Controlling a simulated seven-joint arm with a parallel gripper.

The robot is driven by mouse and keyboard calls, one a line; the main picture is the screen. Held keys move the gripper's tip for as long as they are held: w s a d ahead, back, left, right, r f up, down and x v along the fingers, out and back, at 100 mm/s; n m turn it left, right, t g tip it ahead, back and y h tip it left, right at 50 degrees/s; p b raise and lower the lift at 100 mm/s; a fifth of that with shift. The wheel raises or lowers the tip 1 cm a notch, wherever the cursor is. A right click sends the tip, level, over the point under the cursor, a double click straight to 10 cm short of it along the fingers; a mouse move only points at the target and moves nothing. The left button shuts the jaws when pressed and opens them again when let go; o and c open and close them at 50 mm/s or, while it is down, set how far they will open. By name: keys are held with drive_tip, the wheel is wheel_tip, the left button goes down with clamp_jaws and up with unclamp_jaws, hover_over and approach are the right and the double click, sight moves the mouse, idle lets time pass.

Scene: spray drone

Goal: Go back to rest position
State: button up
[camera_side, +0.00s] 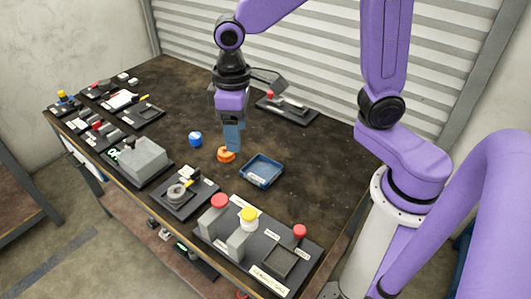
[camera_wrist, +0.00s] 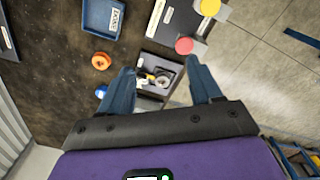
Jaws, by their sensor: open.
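My gripper (camera_side: 233,148) hangs over the middle of the table with its blue fingers pointing down. In the wrist view my gripper (camera_wrist: 163,78) has its two fingers wide apart with nothing held between them. An orange ring-like part (camera_side: 226,155) lies on the table and appears close to the fingertips in the side view. In the wrist view the orange part (camera_wrist: 101,60) lies to the left of the fingers, outside the gap. How high the fingertips are above the table is hard to tell.
A blue tray (camera_side: 261,183) and a blue-and-white part (camera_side: 195,139) are nearby on the dark table (camera_side: 180,90). A station with red and yellow knobs (camera_side: 249,215) stands at the front. Several fixtures line the left edge; another board (camera_side: 287,108) sits at the back.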

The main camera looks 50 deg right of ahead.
drive_tip(key=s+d+n, duration=0.3)
drive_tip(key=s+d, duration=0.1)
drive_tip(key=s, duration=0.5)
drive_tip(key=s+d+n, duration=0.3)
drive_tip(key=s+d, duration=0.2)
drive_tip(key=s, duration=0.4)
drive_tip(key=shift+s+d, duration=0.15)
drive_tip(key=shift+s, duration=0.15)
